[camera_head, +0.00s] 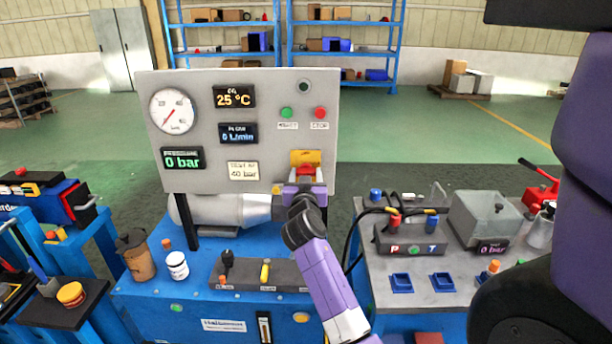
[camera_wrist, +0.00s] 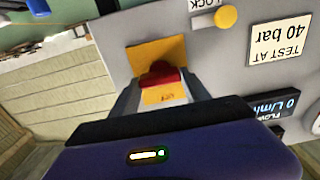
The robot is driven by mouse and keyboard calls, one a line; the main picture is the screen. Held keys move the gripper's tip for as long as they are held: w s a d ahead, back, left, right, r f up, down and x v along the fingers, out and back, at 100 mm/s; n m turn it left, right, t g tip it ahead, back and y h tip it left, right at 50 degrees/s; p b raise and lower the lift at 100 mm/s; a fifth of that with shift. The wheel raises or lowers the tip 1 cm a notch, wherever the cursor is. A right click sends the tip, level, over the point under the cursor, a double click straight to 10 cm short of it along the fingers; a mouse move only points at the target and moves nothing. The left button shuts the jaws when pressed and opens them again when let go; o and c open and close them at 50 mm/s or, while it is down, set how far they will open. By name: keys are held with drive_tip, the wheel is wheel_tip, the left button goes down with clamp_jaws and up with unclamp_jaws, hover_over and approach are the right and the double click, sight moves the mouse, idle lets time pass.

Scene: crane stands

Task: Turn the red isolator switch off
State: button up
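The red isolator switch (camera_head: 306,169) is a red handle on a yellow plate (camera_head: 304,156), low on the right side of the grey panel. It also shows in the wrist view (camera_wrist: 160,77), with its yellow plate (camera_wrist: 157,51) behind it. My gripper (camera_head: 306,184) is right at the switch, facing the panel. In the wrist view its fingers (camera_wrist: 162,92) are spread wide, one on each side of the red handle. I cannot tell whether they touch it. Part of the handle is hidden by my gripper in the head view.
The grey panel (camera_head: 215,148) carries a round gauge (camera_head: 172,111), lit displays, a green button (camera_head: 287,113) and a red button (camera_head: 320,113). A yellow knob (camera_wrist: 226,17) labelled LOCK is near the switch. The blue bench (camera_head: 145,300) below holds a cup and levers.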

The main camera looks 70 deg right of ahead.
drive_tip(key=c, duration=0.6)
drive_tip(key=shift+c, duration=0.2)
drive_tip(key=shift+n, duration=0.4)
drive_tip(key=n, duration=0.2)
drive_tip(key=shift+w+a+n, duration=0.1)
drive_tip(key=shift+w+n, duration=0.05)
drive_tip(key=shift+n, duration=0.15)
drive_tip(key=n+p, duration=0.1)
drive_tip(key=n, duration=0.2)
drive_tip(key=shift+n, duration=0.3)
drive_tip(key=n+p, duration=0.3)
drive_tip(key=n, duration=0.3)
drive_tip(key=shift+w, duration=0.15)
drive_tip(key=shift+f+n+p, duration=0.15)
drive_tip(key=shift+n+p, duration=0.75)
drive_tip(key=shift+n, duration=1.6)
